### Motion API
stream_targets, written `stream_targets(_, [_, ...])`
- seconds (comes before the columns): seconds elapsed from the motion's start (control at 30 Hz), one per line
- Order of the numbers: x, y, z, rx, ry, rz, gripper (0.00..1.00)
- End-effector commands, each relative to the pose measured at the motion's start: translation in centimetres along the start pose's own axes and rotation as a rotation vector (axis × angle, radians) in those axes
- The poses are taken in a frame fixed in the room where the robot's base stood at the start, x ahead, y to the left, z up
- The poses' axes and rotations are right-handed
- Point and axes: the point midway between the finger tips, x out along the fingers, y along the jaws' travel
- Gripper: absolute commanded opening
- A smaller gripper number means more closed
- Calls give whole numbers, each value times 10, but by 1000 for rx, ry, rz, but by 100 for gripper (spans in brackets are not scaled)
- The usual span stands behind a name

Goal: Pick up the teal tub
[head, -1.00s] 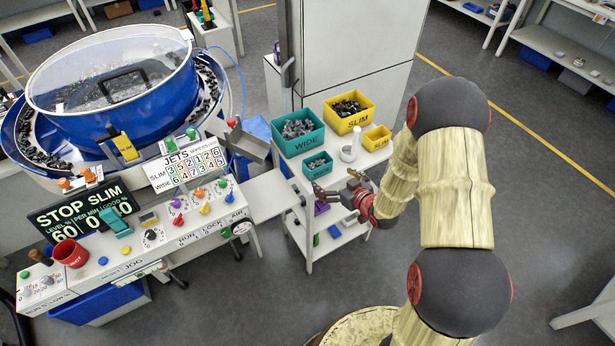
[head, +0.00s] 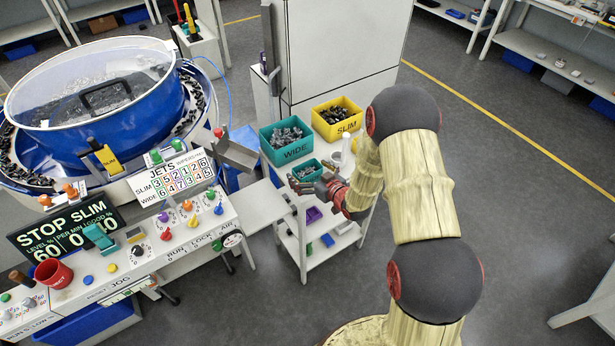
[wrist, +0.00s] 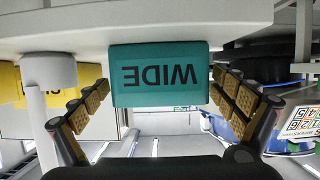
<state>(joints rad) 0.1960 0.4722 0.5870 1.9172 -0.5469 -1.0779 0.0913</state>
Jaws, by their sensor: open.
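The small teal tub (head: 306,168), with dark parts in it, stands on the cart top in front of a larger teal bin marked WIDE (head: 286,140). In the wrist view, which is upside down, the tub (wrist: 160,92) shows its WIDE face between my fingers. My gripper (head: 303,184) is open at the tub's near side in the head view. In the wrist view the fingers of my gripper (wrist: 160,85) lie either side of the tub, with visible gaps. I cannot tell how far they reach along its sides. My forearm hides part of the cart.
A yellow SLIM bin (head: 337,118) stands behind. A white post (head: 346,150) stands right of the tub; it shows close to the left finger in the wrist view (wrist: 35,125). A control desk and bowl feeder (head: 100,95) are at left. Open floor (head: 530,210) lies right.

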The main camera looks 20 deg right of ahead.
Motion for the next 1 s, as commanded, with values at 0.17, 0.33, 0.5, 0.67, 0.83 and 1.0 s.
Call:
stream_targets(0.17, [0,0,-1,0,0,0,95])
stream_targets(0.33, [-1,0,-1,0,0,0,86])
stream_targets(0.5, [-1,0,-1,0,0,0,76])
stream_targets(0.67, [-1,0,-1,0,0,0,67])
stream_targets(0.83, [-1,0,-1,0,0,0,57])
stream_targets(1.0, [-1,0,-1,-1,1,0,49])
